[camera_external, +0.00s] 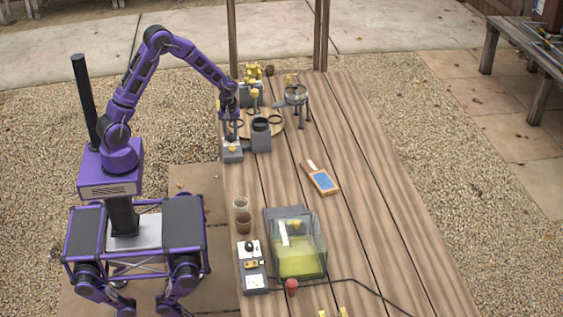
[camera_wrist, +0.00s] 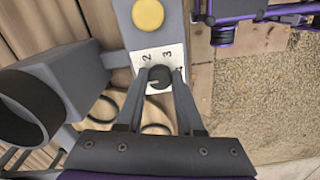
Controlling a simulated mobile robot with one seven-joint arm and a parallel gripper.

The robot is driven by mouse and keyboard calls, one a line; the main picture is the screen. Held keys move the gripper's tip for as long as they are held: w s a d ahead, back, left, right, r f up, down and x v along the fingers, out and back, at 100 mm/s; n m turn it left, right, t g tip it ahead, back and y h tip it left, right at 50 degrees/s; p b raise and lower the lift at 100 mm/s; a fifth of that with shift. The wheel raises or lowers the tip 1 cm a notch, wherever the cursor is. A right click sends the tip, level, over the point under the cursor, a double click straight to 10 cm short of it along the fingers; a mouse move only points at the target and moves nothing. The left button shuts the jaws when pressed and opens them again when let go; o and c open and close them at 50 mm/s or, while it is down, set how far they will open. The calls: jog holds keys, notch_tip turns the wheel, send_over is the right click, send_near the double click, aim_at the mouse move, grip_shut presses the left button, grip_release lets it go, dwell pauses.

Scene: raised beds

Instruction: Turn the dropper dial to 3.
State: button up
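The dropper is a grey box (camera_external: 232,156) at the near left end of the group of gear on the table. In the wrist view it shows a yellow round button (camera_wrist: 148,14) and a white dial plate with "2" and "3" printed on it. Another mark at the right is partly covered by a finger. The black dial knob (camera_wrist: 160,77) sits between my fingertips.
A grey stand with a dark ring (camera_external: 261,138) is close beside my gripper. A blue-screened device (camera_external: 323,181), a clear tank (camera_external: 300,258), cups (camera_external: 242,222) and a meter (camera_external: 251,270) lie nearer. The table's right side is mostly clear.

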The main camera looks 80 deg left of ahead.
grip_shut()
jog(key=shift+m, duration=0.4)
jog(key=m, duration=0.4)
jog(key=shift+m, duration=0.4)
jog(key=m+p, duration=0.1)
jog(key=m, duration=0.4)
jog(key=m+p, duration=0.1)
jog(key=m, duration=0.5)
jog(key=shift+r+m, duration=0.1)
jog(key=shift+m, duration=0.3)
jog(key=m+p, duration=0.2)
jog(key=m, duration=0.4)
jog(key=shift+m, duration=0.3)
